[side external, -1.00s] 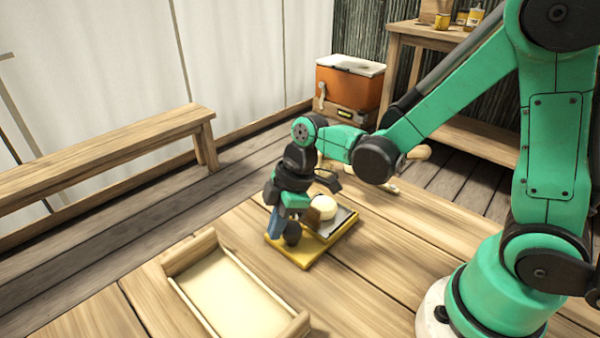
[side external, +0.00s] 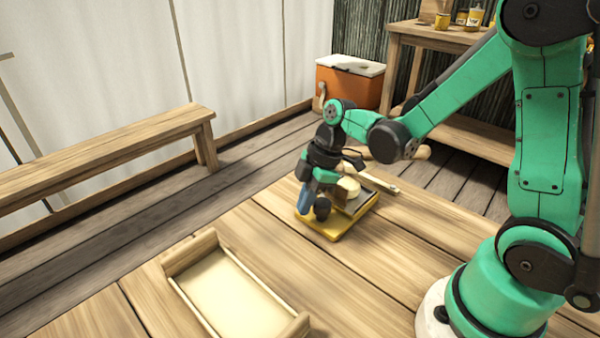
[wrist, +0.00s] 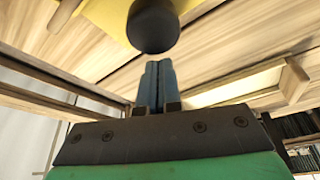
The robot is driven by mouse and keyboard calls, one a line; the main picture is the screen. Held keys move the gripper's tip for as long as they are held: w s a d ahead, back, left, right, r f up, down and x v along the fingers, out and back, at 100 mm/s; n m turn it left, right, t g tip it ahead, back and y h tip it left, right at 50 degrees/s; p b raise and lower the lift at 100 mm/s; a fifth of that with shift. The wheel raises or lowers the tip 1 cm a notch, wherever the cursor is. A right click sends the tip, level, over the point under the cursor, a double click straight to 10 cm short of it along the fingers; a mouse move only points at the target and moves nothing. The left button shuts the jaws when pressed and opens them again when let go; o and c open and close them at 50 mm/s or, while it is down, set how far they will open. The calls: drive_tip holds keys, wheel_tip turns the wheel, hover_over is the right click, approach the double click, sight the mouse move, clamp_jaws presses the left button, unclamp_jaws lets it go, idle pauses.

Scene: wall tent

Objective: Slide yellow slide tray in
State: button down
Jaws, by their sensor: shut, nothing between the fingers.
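The yellow slide tray (side external: 328,228) lies on the wooden table, with a round pale thing (side external: 348,186) and a brown block on it. A round black knob (side external: 322,209) stands at its near edge. My gripper (side external: 303,204) points down beside the knob, its blue fingers shut and empty. In the wrist view the shut fingers (wrist: 158,68) are close to the knob (wrist: 153,25), and part of the yellow tray (wrist: 105,14) shows. I cannot tell whether the fingers touch the knob. My wrist hides part of the tray.
A wooden frame with a cream floor (side external: 235,295) lies on the table at the front. A pale wooden stick (side external: 378,178) lies behind the tray. A bench (side external: 100,155), an orange cooler (side external: 350,85) and a side table (side external: 440,35) stand beyond. Table between frame and tray is clear.

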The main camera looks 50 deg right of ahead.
drive_tip(key=a, duration=0.1)
drive_tip(key=w+a, duration=0.1)
drive_tip(key=a, duration=0.1)
drive_tip(key=shift+w+a, duration=0.15)
drive_tip(key=shift+w, duration=0.1)
drive_tip(key=v, duration=1)
drive_tip(key=s+a+n+g+h, duration=0.2)
drive_tip(key=a+n+h, duration=0.3)
drive_tip(key=a+h, duration=0.15)
drive_tip(key=x, duration=1)
drive_tip(key=shift+w+a, duration=0.2)
drive_tip(key=shift+w, duration=0.05)
drive_tip(key=d, duration=0.2)
drive_tip(key=shift+d, duration=0.25)
drive_tip(key=shift+d+r, duration=0.1)
drive_tip(key=shift+d, duration=0.5)
